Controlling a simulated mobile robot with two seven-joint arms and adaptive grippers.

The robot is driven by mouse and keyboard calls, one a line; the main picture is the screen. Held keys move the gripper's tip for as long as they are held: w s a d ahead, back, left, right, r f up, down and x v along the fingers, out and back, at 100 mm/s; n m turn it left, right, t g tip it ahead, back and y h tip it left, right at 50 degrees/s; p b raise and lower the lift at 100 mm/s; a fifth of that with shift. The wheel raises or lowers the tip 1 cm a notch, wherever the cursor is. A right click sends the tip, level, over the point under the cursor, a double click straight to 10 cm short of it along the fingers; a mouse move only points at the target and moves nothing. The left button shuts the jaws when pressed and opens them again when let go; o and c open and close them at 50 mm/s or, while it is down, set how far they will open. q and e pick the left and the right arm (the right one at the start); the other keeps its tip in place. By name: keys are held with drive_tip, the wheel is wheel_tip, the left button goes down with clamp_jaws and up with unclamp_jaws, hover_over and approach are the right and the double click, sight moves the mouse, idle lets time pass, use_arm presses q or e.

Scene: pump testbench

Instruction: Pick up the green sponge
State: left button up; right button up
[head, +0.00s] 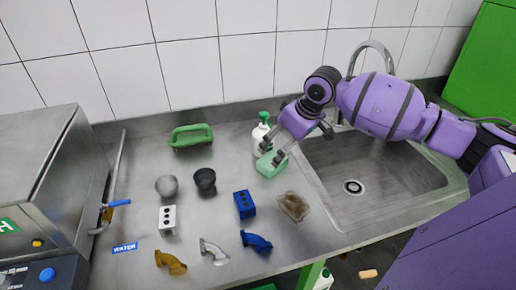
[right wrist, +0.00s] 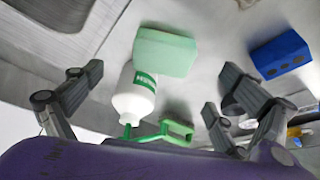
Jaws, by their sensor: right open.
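The green sponge (head: 268,168) is a pale green block on the steel counter, just left of the sink and in front of the white bottle. In the right wrist view the sponge (right wrist: 165,52) lies beyond the fingertips, between their two sides, with nothing gripping it. My right gripper (head: 273,151) is open and empty, close above the sponge; I cannot tell whether a finger touches it. Its spread fingers also show in the right wrist view (right wrist: 155,85). The fingers partly cover the sponge in the head view. My left gripper is not in view.
A white bottle (head: 260,137) with a green top stands right behind the sponge. A brown sponge-like pad (head: 294,206) and a blue block (head: 244,204) lie in front. The sink (head: 375,175) is to the right. A green-handled item (head: 192,137) lies at the back left.

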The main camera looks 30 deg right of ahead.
sight(263, 166)
drive_tip(key=shift+w+f, duration=0.1)
drive_tip(key=shift+w, duration=0.15)
drive_tip(key=shift+a+f, duration=0.2)
drive_tip(key=shift+f, duration=0.9)
drive_tip(key=x, duration=0.5)
drive_tip(key=shift+w+a+r, duration=0.1)
drive_tip(key=shift+w+a, duration=0.1)
drive_tip(key=shift+a, duration=0.05)
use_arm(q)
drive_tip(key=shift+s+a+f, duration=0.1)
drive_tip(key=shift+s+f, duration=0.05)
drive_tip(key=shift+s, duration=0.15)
use_arm(e)
drive_tip(key=shift+c, duration=0.5)
drive_tip(key=c, duration=0.8)
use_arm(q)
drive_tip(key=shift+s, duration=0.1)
use_arm(e)
drive_tip(key=shift+r, duration=0.1)
